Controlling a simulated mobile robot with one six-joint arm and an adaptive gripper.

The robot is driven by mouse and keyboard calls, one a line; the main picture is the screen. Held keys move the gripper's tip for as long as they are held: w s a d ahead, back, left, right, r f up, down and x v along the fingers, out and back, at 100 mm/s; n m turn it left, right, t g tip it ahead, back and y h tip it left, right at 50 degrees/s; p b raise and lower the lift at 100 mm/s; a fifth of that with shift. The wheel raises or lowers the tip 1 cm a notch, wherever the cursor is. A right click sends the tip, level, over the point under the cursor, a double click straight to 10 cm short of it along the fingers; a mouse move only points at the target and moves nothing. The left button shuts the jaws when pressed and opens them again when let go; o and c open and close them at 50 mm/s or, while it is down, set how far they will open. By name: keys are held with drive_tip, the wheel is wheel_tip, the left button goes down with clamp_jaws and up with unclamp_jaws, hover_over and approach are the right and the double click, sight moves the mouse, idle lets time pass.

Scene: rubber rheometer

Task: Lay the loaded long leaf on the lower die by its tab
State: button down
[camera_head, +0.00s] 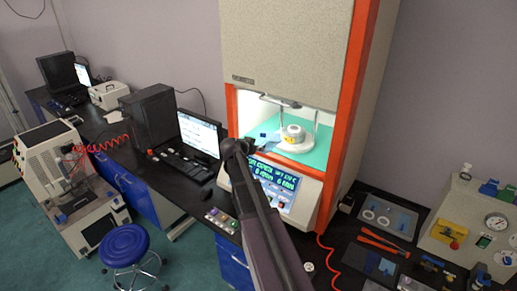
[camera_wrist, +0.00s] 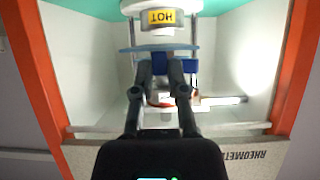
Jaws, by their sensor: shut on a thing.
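The lower die is a white round block with a yellow HOT label, low in the open chamber in the head view (camera_head: 293,133). It also shows at the top of the wrist view (camera_wrist: 161,17), where the picture is upside down. My gripper (camera_wrist: 160,66) is shut on the dark blue tab (camera_wrist: 160,64) of the long leaf (camera_wrist: 158,48). The leaf shows as a thin blue strip seen nearly edge-on, between my fingertips and the die. I cannot tell whether it touches the die. In the head view my gripper is small at the chamber's left front; the load on the leaf is not clear.
The orange-edged rheometer housing (camera_head: 345,125) frames the chamber on both sides. Posts stand beside the die. The control panel (camera_head: 272,188) is below the opening. The right bench holds a tray with white rings (camera_head: 387,216) and orange-handled tweezers (camera_head: 383,242).

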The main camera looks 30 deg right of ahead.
sight(268, 141)
drive_tip(key=shift+w+d, duration=0.1)
drive_tip(key=shift+d, duration=0.05)
drive_tip(key=w+d+f+b, duration=0.1)
drive_tip(key=w+d, duration=0.2)
drive_tip(key=d, duration=0.6)
drive_tip(key=w+d, duration=0.4)
drive_tip(key=d, duration=0.5)
drive_tip(key=shift+w+f+b, duration=0.25)
drive_tip(key=shift+f+b, duration=0.1)
drive_tip(key=shift+b, duration=0.05)
idle(3.1)
drive_tip(key=shift+f, duration=0.1)
drive_tip(key=shift+d, duration=0.1)
drive_tip(key=c, duration=0.6)
unclamp_jaws()
drive_tip(key=shift+s+a+r+p, duration=0.2)
drive_tip(key=shift+s+a, duration=0.6)
drive_tip(key=shift+a, duration=1.05)
drive_tip(key=shift+s+a+r+p, duration=0.15)
drive_tip(key=shift+s+a, duration=0.6)
drive_tip(key=shift+a, duration=1.15)
drive_tip(key=shift+s+a+r+p, duration=0.15)
drive_tip(key=shift+s+a, duration=0.65)
drive_tip(key=shift+a, duration=1.05)
